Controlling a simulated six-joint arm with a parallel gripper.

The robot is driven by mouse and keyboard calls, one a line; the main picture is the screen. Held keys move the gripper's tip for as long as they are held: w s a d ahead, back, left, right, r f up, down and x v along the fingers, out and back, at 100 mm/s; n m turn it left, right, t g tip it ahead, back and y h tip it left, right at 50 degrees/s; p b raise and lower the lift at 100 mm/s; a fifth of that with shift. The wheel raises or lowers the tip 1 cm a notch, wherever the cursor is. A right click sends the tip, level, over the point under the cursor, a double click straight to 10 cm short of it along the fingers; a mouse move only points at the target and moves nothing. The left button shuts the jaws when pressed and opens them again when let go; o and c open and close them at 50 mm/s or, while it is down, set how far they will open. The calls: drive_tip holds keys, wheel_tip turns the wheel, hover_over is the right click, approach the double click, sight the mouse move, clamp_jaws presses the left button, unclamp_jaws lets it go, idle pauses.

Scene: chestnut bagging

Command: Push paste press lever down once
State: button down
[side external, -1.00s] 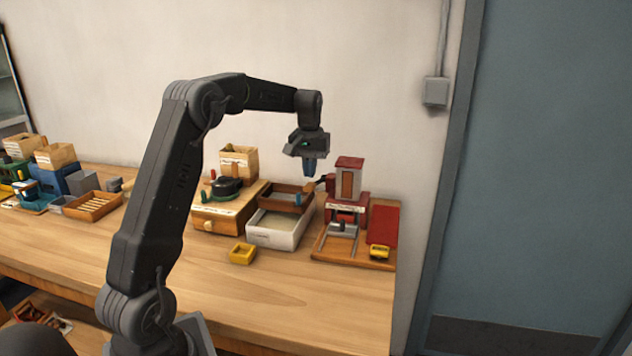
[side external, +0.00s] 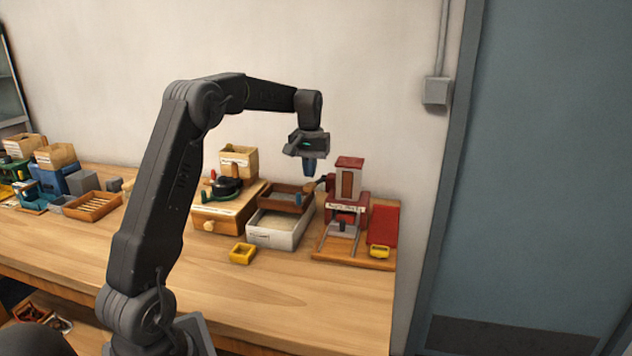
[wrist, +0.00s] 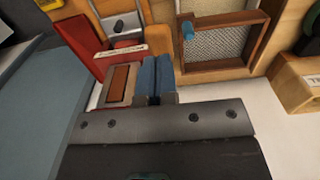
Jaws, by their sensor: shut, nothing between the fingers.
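The paste press (side external: 349,181) is a grey and dark red tower with a brown front panel, standing upright on a wooden base at the right end of the bench. What looks like its lever (side external: 319,184), short and dark-ended, sticks out from its left side. My gripper (side external: 309,173) points down with its blue fingers shut and empty, just above and left of the lever. I cannot tell whether they touch. In the wrist view, my shut fingers (wrist: 156,77) are beside the press tower (wrist: 120,82), and the lever is not clearly visible.
A brown wooden tray (side external: 285,196) and a white tray (side external: 278,229) are left of the press. A red panel (side external: 384,224) and a yellow item (side external: 380,252) are at its right. A small yellow box (side external: 242,253) stands in front. The bench front is clear.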

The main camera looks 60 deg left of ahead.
sight(310, 184)
idle(0.5)
drive_tip(key=shift+f, duration=1.1)
drive_tip(key=shift+f, duration=1.25)
drive_tip(key=shift+s+d+f, duration=0.1)
drive_tip(key=shift+s+f, duration=0.05)
drive_tip(key=shift+f, duration=0.85)
drive_tip(key=shift+s+d+f, duration=0.15)
drive_tip(key=shift+f, duration=0.95)
